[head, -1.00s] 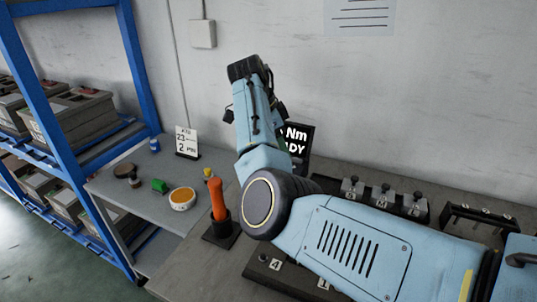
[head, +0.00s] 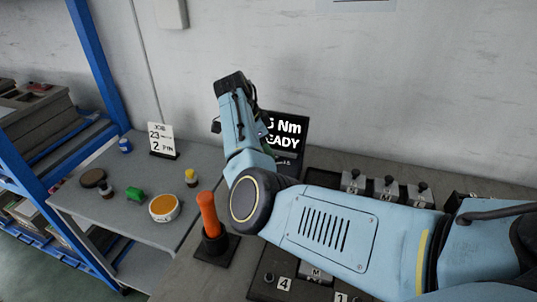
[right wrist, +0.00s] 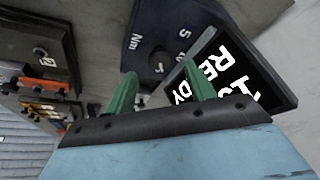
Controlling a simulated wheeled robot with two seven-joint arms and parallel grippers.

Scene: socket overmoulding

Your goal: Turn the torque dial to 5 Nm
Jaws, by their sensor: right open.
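The torque dial (right wrist: 158,63) is a dark round knob on a dark panel marked "5" and "Nm" in the right wrist view. My right gripper (right wrist: 162,85) has two green fingers, spread apart, pointing toward the knob; I see nothing held between them. Whether they touch the knob is not clear. The display screen (right wrist: 232,75) beside the panel shows "READY". In the head view the screen (head: 289,135) reads "5 Nm" and "READY", its left part hidden by my right arm. The dial is hidden there too. My left gripper is not in view.
An orange-handled tool (head: 208,214) stands in a black holder left of my right arm. A side table (head: 130,228) carries a job card (head: 161,140) and a bowl with orange contents (head: 164,207). Grey blocks with knobs (head: 388,187) stand along the wall at right.

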